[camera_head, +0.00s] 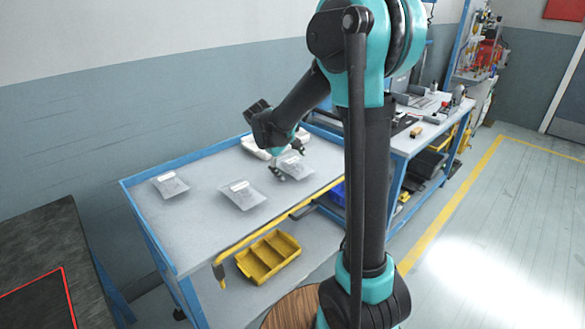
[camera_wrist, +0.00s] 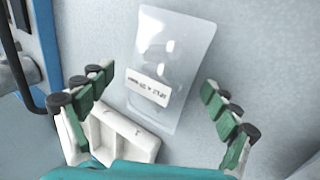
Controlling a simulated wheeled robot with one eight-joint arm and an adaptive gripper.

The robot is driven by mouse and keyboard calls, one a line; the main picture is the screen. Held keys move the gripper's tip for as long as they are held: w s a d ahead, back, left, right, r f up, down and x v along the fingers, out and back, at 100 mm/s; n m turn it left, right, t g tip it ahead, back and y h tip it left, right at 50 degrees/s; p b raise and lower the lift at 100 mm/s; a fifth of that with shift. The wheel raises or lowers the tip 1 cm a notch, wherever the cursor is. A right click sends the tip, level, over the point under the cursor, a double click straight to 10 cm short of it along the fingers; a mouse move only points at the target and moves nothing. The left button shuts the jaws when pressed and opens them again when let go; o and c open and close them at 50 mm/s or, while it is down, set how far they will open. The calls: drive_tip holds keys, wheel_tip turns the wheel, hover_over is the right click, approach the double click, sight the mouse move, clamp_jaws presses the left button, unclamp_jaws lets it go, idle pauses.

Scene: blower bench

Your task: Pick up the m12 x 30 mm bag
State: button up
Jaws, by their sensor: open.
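Three clear plastic bags lie flat on the grey top of a blue cart: a left bag (camera_head: 170,184), a middle bag (camera_head: 242,195) and a right bag (camera_head: 297,166). My gripper (camera_head: 290,170) is over the right bag and partly covers it. In the wrist view, my gripper (camera_wrist: 158,78) is open, with one finger on each side of a clear bag (camera_wrist: 172,55). This bag has a white label (camera_wrist: 148,86), turned in the picture; I cannot read its size surely. The fingers do not visibly touch it. Labels in the head view are too small to read.
A white compartment tray (camera_wrist: 118,130) stands close by the left finger; it also shows behind the gripper in the head view (camera_head: 254,148). A yellow bin (camera_head: 268,256) sits on the lower shelf. A workbench with tools (camera_head: 425,125) adjoins at right. The cart top's front left is clear.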

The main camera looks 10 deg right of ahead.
drive_tip(key=c, duration=1.6)
drive_tip(key=shift+r, duration=0.15)
drive_tip(key=shift+c, duration=0.2)
